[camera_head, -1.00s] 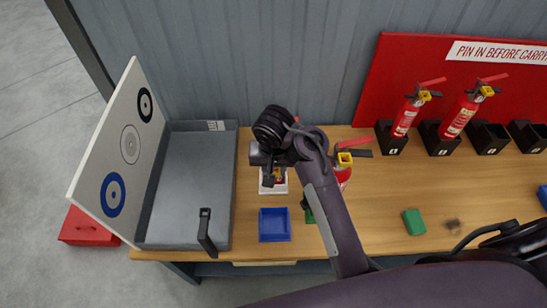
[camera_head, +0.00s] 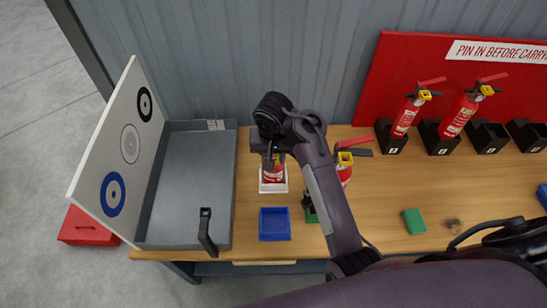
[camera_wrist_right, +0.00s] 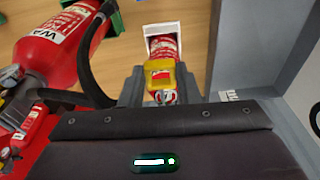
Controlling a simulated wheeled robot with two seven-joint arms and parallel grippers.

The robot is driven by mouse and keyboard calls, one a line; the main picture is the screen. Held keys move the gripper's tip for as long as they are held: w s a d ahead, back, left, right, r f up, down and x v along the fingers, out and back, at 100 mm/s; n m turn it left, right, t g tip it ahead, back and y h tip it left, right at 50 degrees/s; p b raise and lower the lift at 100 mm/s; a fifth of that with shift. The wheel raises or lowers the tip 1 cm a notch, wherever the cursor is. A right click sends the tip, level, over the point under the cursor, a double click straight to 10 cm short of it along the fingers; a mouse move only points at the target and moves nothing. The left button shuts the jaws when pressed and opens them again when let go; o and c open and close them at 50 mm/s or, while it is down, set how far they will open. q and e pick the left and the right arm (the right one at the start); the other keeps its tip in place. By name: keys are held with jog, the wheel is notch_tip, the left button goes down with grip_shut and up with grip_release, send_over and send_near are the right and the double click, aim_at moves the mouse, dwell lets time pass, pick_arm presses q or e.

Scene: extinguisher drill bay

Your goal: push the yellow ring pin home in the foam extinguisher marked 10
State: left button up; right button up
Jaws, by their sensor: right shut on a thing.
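My right gripper (camera_wrist_right: 160,88) is shut on a small red extinguisher-like bottle (camera_wrist_right: 164,47) by the yellow part (camera_wrist_right: 160,72) at its top. In the head view this bottle (camera_head: 273,173) is upright over a white square tray (camera_head: 272,188), partly hidden by the gripper (camera_head: 272,158); I cannot tell whether its base touches. A larger red extinguisher (camera_head: 344,173) with a yellow square part stands behind my forearm; its label in the wrist view (camera_wrist_right: 68,45) begins "WA". No 10 and no separate ring pin can be made out. My left gripper is out of view.
A blue tray (camera_head: 275,238) lies in front of the white one. A grey tray (camera_head: 190,190) with a target board (camera_head: 118,150) is on the left. Two extinguishers (camera_head: 405,115) (camera_head: 459,116) stand in black holders at the back right, beside empty holders. A green block (camera_head: 414,221) lies on the bench.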

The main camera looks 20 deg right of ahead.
jog(key=shift+w+d, duration=0.35)
jog(key=shift+w, duration=0.5)
jog(key=shift+w+d+b, duration=0.1)
jog(key=shift+w+d, duration=0.15)
jog(key=shift+w, duration=0.55)
jog(key=shift+w+d+b, duration=0.1)
jog(key=shift+w+d, duration=0.2)
jog(key=shift+w, duration=0.45)
jog(key=shift+w+d+b, duration=0.1)
jog(key=shift+w+d, duration=0.15)
jog(key=shift+w, duration=0.55)
jog(key=shift+w, duration=0.1)
jog(key=shift+r+p, duration=0.1)
jog(key=shift+p, duration=0.25)
jog(key=o, duration=1.2)
jog(key=shift+c, duration=0.2)
